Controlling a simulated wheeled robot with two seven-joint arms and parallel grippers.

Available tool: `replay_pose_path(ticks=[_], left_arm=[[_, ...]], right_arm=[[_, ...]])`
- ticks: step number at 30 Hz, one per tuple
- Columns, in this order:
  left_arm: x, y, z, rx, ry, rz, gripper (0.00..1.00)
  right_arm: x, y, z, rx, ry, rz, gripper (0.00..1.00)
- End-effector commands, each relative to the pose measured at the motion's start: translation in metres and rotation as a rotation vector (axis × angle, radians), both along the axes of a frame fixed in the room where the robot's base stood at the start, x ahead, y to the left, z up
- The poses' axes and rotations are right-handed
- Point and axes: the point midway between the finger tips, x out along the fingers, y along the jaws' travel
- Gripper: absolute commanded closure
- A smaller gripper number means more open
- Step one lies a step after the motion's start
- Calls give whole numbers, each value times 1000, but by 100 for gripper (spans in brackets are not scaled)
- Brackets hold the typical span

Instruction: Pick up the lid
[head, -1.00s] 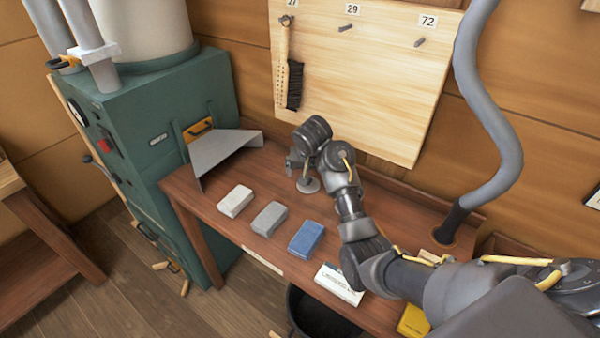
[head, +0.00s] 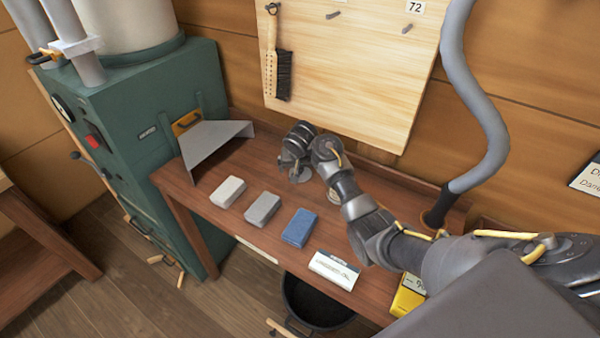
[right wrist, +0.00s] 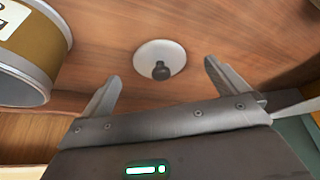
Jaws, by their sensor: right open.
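The lid (right wrist: 150,52) is a pale round disc with a dark knob and lies on the wooden bench; it shows in the right wrist view. In the head view a grey disc (head: 300,177), which looks like the lid, is partly hidden by my right gripper (head: 288,168). In the right wrist view my right gripper (right wrist: 160,76) is open and empty, its two fingers apart with the knob in line between them. I cannot tell how far the fingertips are from the knob. My left gripper is not in view.
A tin with a brown label (right wrist: 32,48) stands beside the lid. White (head: 228,191), grey (head: 262,208) and blue (head: 299,228) blocks lie along the bench (head: 218,222). A metal hood (head: 212,145) and green machine (head: 130,140) stand left; a pegboard (head: 350,80) is behind.

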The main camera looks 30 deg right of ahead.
Motion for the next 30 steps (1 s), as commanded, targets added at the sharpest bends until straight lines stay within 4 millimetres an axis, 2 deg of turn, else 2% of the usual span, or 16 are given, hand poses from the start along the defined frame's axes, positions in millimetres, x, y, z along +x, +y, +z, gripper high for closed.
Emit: replay_pose_path(ticks=[6, 15, 26, 30], left_arm=[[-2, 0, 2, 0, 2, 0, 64], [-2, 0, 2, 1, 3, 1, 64], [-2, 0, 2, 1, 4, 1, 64], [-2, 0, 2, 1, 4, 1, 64]], right_arm=[[10, -6, -26, -2, 1, 0, 1], [12, -7, -30, 0, -1, -1, 1], [11, -7, -30, 0, 0, -1, 49], [12, -7, -30, 0, -1, -1, 50]])
